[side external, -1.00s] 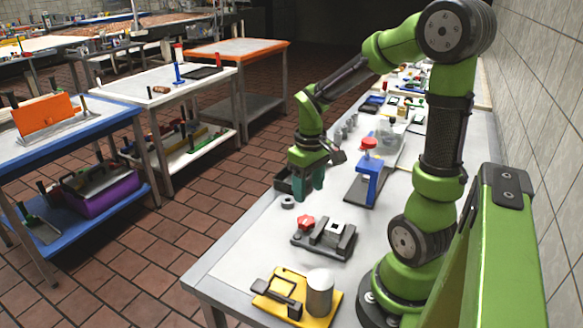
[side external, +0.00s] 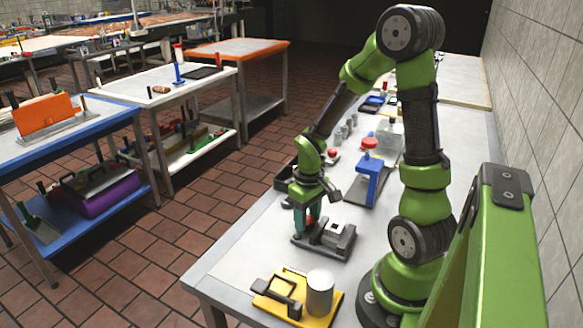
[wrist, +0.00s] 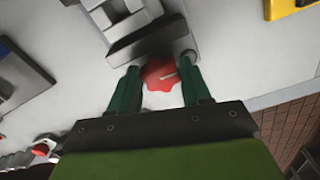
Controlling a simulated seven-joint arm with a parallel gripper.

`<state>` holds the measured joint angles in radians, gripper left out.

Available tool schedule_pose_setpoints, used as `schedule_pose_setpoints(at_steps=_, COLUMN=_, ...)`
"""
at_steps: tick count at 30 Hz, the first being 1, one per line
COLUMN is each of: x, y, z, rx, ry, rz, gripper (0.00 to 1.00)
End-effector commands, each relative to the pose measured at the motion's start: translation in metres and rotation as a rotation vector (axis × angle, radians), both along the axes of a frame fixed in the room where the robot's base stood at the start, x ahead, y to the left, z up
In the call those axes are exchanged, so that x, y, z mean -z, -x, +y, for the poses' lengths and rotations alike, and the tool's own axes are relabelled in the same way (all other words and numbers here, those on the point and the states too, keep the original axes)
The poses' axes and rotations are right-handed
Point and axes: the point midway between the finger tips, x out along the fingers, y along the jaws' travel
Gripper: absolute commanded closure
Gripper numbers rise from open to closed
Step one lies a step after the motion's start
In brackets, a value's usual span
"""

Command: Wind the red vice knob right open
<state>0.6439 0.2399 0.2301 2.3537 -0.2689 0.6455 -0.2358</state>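The small grey vice (side external: 333,233) lies on the white bench, with a light block in its jaws. Its red knob (wrist: 160,74) is at the near end in the wrist view, a lobed disc with a pale mark. My gripper (wrist: 160,88) is over it with its two green fingers on either side of the knob. The fingers are open, and narrow gaps seem to show beside the knob. In the side view my gripper (side external: 304,228) hides most of the knob.
A yellow fixture (side external: 270,310) with a grey cylinder (side external: 320,293) stands in front of the vice. The bench's left front is clear.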

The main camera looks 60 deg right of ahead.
Motion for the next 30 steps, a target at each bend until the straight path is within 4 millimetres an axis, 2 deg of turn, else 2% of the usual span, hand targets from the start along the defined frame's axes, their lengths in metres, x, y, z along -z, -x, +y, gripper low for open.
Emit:
schedule_pose_setpoints(at_steps=1, x=-0.0002, y=-0.0001, z=0.0, rx=0.0, ry=0.0, rz=0.0, gripper=0.64)
schedule_pose_setpoints(at_steps=5, x=-0.0003, y=-0.0001, z=0.0001, rx=0.0, ry=0.0, rz=0.0, gripper=0.83)
schedule_pose_setpoints(at_steps=14, x=-0.0005, y=-0.0001, z=-0.0002, rx=-0.053, ry=0.0, rz=0.0, gripper=0.83)
schedule_pose_setpoints(at_steps=30, x=-0.0008, y=-0.0003, z=-0.0017, rx=-0.399, ry=0.0, rz=0.0, gripper=0.83)
